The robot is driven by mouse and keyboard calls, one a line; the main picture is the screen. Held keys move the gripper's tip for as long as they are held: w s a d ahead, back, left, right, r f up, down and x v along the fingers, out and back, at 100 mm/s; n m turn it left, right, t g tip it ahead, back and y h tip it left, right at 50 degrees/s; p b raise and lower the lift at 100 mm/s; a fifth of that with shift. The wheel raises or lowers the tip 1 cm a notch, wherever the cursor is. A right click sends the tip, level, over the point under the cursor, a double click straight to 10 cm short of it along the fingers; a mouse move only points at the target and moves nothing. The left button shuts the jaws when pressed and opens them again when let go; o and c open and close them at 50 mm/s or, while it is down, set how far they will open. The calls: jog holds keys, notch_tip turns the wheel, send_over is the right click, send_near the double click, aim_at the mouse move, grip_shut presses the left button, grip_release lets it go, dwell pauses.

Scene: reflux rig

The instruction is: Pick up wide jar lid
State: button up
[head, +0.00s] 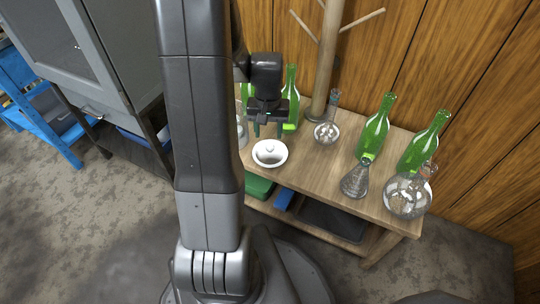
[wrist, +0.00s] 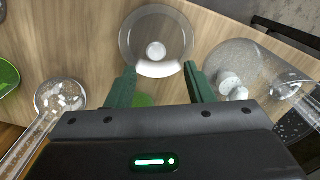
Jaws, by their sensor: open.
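The wide jar lid (head: 269,153) is a round, pale, shallow disc with a small knob at its centre. It lies on the wooden table near the front edge, left of the middle. In the wrist view the lid (wrist: 155,22) looks like clear glass with a white knob, just beyond my fingertips. My gripper (head: 266,130) is above and slightly behind the lid in the head view. In the wrist view my gripper (wrist: 160,68) has its two green fingers spread apart, with nothing held. The height of the fingertips over the lid is hard to tell.
Green bottles (head: 374,134) (head: 422,145), a conical flask (head: 355,181) and round flasks (head: 407,197) (head: 326,133) stand to the right. Another green bottle (head: 291,100) stands close behind my gripper. A wooden stand (head: 326,60) rises at the back.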

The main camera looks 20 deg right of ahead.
aim_at(270, 146)
jog(key=f+b, duration=0.1)
jog(key=f, duration=0.1)
jog(key=f+b, duration=0.1)
jog(key=f, duration=0.1)
jog(key=f+b, duration=0.1)
jog(key=f, duration=0.1)
jog(key=shift+s+d+f, duration=0.2)
jog(key=shift+s+f, duration=0.05)
jog(key=shift+f, duration=0.05)
jog(key=shift+r, duration=0.1)
jog(key=c, duration=1)
